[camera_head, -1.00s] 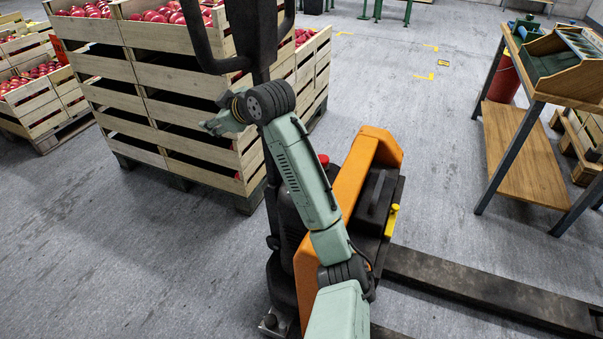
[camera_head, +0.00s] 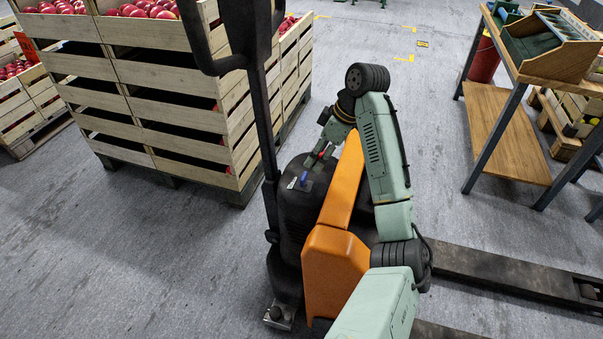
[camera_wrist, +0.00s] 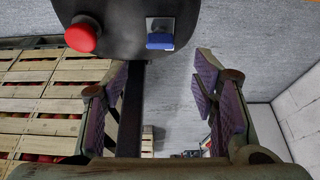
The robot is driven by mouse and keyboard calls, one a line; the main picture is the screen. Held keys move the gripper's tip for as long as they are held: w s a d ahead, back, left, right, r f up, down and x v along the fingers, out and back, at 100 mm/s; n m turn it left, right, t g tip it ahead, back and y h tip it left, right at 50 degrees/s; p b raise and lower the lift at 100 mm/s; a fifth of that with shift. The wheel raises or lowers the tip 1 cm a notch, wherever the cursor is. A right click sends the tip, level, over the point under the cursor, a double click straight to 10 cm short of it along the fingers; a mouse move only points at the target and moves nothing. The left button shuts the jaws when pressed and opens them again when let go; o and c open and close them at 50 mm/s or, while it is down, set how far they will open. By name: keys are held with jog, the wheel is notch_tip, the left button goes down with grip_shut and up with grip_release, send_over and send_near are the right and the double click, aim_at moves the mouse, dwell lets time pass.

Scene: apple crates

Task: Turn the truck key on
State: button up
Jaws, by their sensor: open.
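The orange and black pallet truck (camera_head: 334,262) stands in the middle of the head view. On its black top is a blue key (camera_head: 304,179) on a small silver plate. In the wrist view the blue key (camera_wrist: 160,41) shows at the upper middle, to the right of a red button (camera_wrist: 81,37). My gripper (camera_head: 316,160) is just above the truck's black top, near the red button. In the wrist view its two purple-padded fingers (camera_wrist: 163,80) are spread wide with nothing between them. The key lies beyond the fingertips, apart from them.
The truck's dark tiller (camera_head: 262,110) rises just left of my gripper. Stacked wooden crates (camera_head: 165,143) with red apples stand behind it on the left. A workbench (camera_head: 505,135) with a tray stands at the right. Grey floor is open between truck and bench.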

aim_at(305, 176)
jog(key=x, duration=0.9)
jog(key=shift+a+f+b, duration=0.1)
jog(key=shift+f+b, duration=0.2)
jog(key=shift+b, duration=0.1)
jog(key=c, duration=1.2)
jog(key=shift+o, duration=0.2)
